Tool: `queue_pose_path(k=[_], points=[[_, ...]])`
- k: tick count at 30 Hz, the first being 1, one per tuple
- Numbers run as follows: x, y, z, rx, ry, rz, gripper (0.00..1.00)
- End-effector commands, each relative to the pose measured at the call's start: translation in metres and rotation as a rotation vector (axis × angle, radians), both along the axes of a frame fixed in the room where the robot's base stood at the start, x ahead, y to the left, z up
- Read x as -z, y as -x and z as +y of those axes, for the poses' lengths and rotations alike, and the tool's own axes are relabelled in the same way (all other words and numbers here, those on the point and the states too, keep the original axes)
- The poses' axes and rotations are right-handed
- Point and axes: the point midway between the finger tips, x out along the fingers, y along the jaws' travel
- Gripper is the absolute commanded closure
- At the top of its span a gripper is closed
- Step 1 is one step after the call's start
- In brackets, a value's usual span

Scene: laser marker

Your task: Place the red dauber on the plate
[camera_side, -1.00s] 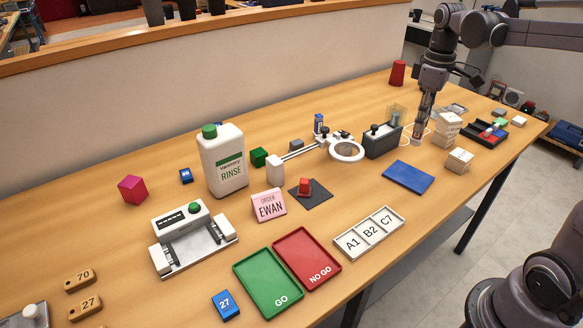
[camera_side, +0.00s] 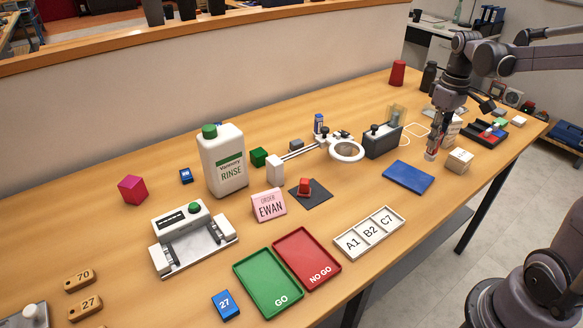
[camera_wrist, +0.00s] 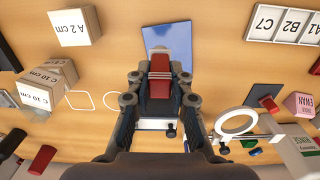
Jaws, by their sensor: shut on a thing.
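My gripper (camera_wrist: 160,82) is shut on the red dauber (camera_wrist: 160,70), which stands out red between the fingers in the wrist view. In the side view, my gripper (camera_side: 433,147) is low over the right part of the table, between the blue flat rectangle (camera_side: 408,177) and the white boxes. The fingers hide most of the dauber there. The blue rectangle lies ahead of the fingers in the wrist view (camera_wrist: 168,35). A dark square plate (camera_side: 318,197) with a red block (camera_side: 304,186) on it lies further left. I cannot tell which flat piece is the plate.
White boxes (camera_side: 459,160) stand right beside my gripper. A dark box (camera_side: 381,142) and a ring-shaped magnifier (camera_side: 346,151) stand to its left. A labelled tray (camera_side: 369,233), red tray (camera_side: 306,258) and green tray (camera_side: 268,283) lie toward the front. White outlines (camera_wrist: 92,99) mark the table.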

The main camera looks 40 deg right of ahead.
Motion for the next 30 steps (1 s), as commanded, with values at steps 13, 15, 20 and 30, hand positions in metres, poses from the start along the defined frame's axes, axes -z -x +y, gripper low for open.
queue_pose_path(k=[13,15,20,30], points=[[0.032,-0.032,0.02,0.001,0.0,0.0,1.0],[0.042,-0.032,0.02,0.0,0.0,0.0,1.0],[0.059,-0.032,0.019,0.0,0.0,0.0,1.0],[0.063,-0.031,0.019,0.0,0.0,0.0,1.0]])
